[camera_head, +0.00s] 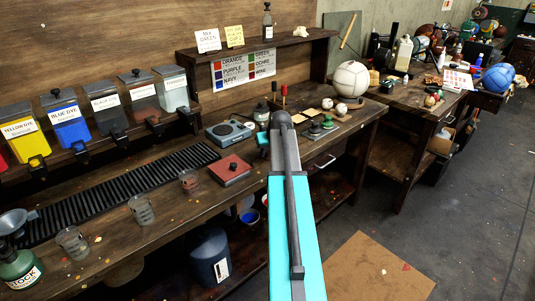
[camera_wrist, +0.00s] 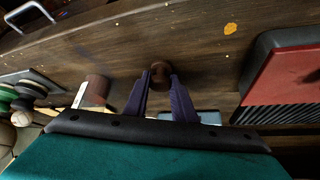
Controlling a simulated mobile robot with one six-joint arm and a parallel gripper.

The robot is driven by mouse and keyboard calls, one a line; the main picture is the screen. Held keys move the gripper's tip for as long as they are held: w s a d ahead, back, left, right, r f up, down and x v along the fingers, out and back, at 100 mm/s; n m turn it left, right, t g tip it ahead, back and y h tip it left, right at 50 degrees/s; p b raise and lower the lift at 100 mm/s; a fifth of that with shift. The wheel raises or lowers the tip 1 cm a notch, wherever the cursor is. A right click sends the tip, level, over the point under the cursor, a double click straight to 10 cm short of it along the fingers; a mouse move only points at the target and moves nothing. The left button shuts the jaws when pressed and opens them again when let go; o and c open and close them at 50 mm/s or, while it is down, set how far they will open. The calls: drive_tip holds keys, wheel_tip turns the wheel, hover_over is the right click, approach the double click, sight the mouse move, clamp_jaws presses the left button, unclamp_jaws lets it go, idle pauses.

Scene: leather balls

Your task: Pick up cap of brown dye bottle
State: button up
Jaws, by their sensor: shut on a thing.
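My gripper (camera_wrist: 160,80) shows in the wrist view with two purple fingers shut on a small round dark brown cap (camera_wrist: 160,70). The wooden bench top lies beyond the cap; I cannot tell whether the cap is clear of what is under it. A brown cylinder (camera_wrist: 96,90) with a pale label beside it stands to the left of the fingers, perhaps a dye bottle. In the head view my arm covers the fingers and the cap. A small dark bottle with a white label (camera_head: 261,114) stands just left of the arm's far end.
On the bench (camera_head: 110,218) are a red box (camera_head: 230,170), also at right in the wrist view (camera_wrist: 285,75), a scale (camera_head: 228,133), several glasses and a black grate (camera_head: 130,188). A pale leather ball (camera_head: 351,80) and small jars stand right of my arm.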

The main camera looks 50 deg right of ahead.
sight(268, 151)
drive_tip(key=shift+r, duration=0.1)
drive_tip(key=shift+s+r+b, duration=0.1)
drive_tip(key=shift+r+b, duration=0.4)
drive_tip(key=shift+r, duration=1.15)
drive_tip(key=s+a+b, duration=0.1)
drive_tip(key=s+a, duration=0.2)
drive_tip(key=s, duration=0.4)
drive_tip(key=s+a+r+b, duration=0.1)
drive_tip(key=s+a, duration=0.3)
drive_tip(key=s, duration=0.3)
drive_tip(key=shift+a+r, duration=0.2)
drive_tip(key=shift+a, duration=0.1)
